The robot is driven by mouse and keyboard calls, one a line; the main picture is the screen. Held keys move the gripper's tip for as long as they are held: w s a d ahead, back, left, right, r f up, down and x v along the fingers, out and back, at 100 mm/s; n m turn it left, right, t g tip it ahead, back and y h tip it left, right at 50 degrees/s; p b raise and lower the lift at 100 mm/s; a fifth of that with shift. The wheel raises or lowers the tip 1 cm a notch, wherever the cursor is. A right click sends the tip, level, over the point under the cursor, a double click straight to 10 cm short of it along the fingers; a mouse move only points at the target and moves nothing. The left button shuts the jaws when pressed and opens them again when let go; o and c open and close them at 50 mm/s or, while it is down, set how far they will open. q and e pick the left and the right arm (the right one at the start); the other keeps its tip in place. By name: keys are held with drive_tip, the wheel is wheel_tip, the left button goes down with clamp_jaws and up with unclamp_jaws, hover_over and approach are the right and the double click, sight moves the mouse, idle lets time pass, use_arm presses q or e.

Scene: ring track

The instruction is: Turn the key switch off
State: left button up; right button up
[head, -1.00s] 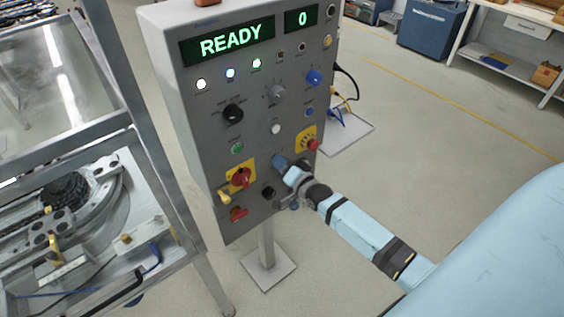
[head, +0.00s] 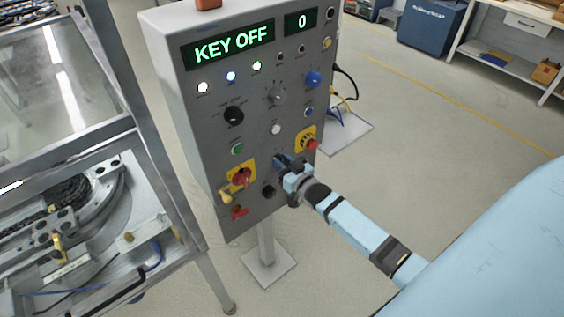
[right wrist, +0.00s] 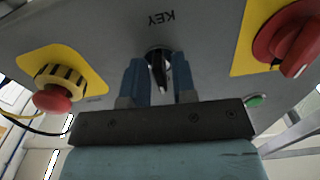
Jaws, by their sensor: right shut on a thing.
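The grey control panel (head: 205,120) stands on a post, and its display (head: 232,45) reads "KEY OFF". The key switch (right wrist: 159,70) shows in the right wrist view under the label "KEY", upside down there, as a black key in a round collar. My right gripper (right wrist: 159,78) has its two blue fingers on either side of the key and is shut on it. In the head view my right gripper (head: 284,163) is at the lower middle of the panel and hides the key. My left gripper is not in view.
A red rotary switch on yellow (head: 241,177) is left of my right gripper; a red button on yellow (head: 312,144) is to its right. A metal-framed machine (head: 150,215) stands left of the panel. Open floor (head: 440,130) lies to the right.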

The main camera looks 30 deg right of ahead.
drive_tip(key=shift+n, duration=0.5)
drive_tip(key=o, duration=0.6)
drive_tip(key=shift+s, duration=0.1)
drive_tip(key=shift+s+d+b, duration=0.2)
drive_tip(key=shift+s+b, duration=0.2)
drive_tip(key=shift+s, duration=1.85)
drive_tip(key=shift+s+d+b, duration=0.15)
drive_tip(key=shift+s+b, duration=0.2)
drive_tip(key=shift+s, duration=1.95)
drive_tip(key=shift+s+d+b, duration=0.2)
drive_tip(key=shift+s+b, duration=0.2)
drive_tip(key=shift+s, duration=1.85)
